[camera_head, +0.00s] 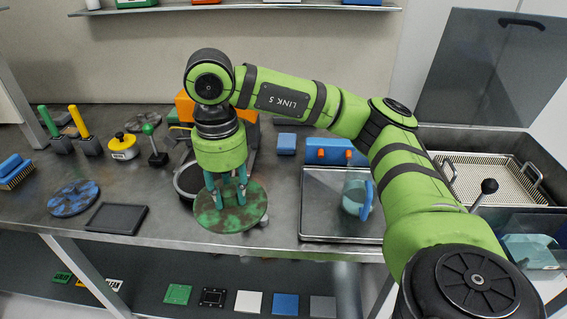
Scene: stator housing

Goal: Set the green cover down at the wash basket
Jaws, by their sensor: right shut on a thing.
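The green cover (232,217) is a round disc with brown, dirty-looking patches. My right gripper (228,196) points down with its fingers shut on the cover, at the front edge of the bench. The cover looks roughly level; whether it touches the bench I cannot tell. The wash basket (490,178) is a perforated metal tray with handles, in the sink at the far right, well away from the cover. My arm crosses between them. My left gripper is not in view.
A blue disc (74,198) and a black tray (116,218) lie on the bench to the left. A dark round bowl (187,182) is beside the cover. A metal tray (318,215) with a teal jug (355,194) stands right of it. A raised lid (490,65) stands behind the basket.

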